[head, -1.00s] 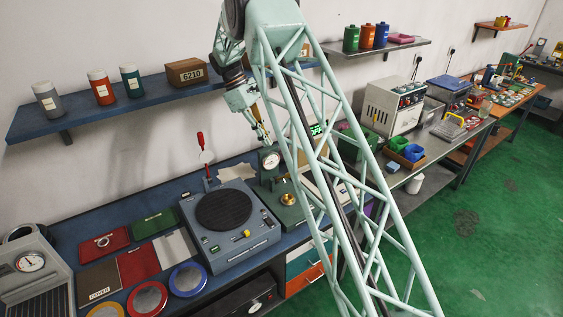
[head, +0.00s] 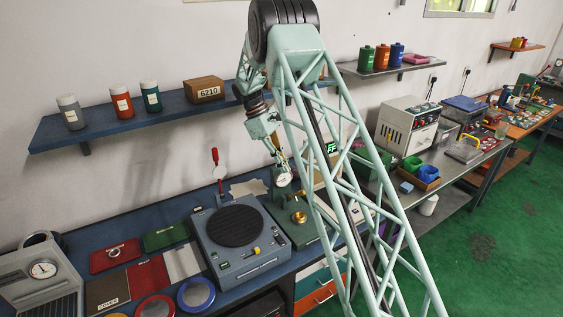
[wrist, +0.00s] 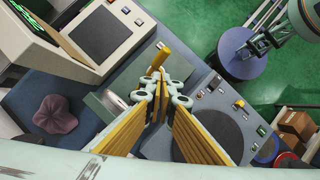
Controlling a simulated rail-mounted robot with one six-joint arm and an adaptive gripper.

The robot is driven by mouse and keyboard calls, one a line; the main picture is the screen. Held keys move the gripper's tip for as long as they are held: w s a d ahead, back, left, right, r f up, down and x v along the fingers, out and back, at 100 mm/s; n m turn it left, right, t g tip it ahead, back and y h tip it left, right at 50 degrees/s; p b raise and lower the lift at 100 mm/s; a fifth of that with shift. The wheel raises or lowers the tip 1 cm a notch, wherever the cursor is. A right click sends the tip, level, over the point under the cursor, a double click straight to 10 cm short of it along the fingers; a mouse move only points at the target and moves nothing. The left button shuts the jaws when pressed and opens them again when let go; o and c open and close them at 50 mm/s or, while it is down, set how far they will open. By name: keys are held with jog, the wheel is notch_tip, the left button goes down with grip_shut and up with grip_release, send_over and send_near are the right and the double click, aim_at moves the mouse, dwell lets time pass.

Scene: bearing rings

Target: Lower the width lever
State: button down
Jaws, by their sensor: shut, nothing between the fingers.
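A green gauge stand (head: 306,235) with a round white dial (head: 284,180) and a brass piece (head: 299,217) stands on the blue bench, right of a grey machine with a dark round plate (head: 236,226). A red-handled lever (head: 215,157) stands upright behind that machine. I cannot tell which part is the width lever. My gripper (head: 281,167) points down at the top of the dial in the head view; contact cannot be told. In the wrist view its yellow fingers (wrist: 158,92) are together and empty, and they hide part of the stand. A yellow piece (wrist: 159,57) shows beyond them.
A screen instrument (wrist: 35,40) is close to the gripper at the upper left of the wrist view. A wall shelf (head: 110,123) with jars and a 6210 box (head: 204,90) is behind the bench. Red and green mats (head: 165,235) lie left of the grey machine.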

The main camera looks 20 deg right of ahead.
aim_at(299, 192)
jog(key=x, duration=0.5)
jog(key=p+x, duration=0.1)
jog(key=x, duration=0.1)
jog(key=shift+s+d, duration=0.4)
jog(key=shift+s+d+f, duration=0.5)
jog(key=shift+s+f, duration=0.05)
jog(key=shift+f, duration=0.1)
jog(key=shift+s+f, duration=0.1)
jog(key=shift+f, duration=0.05)
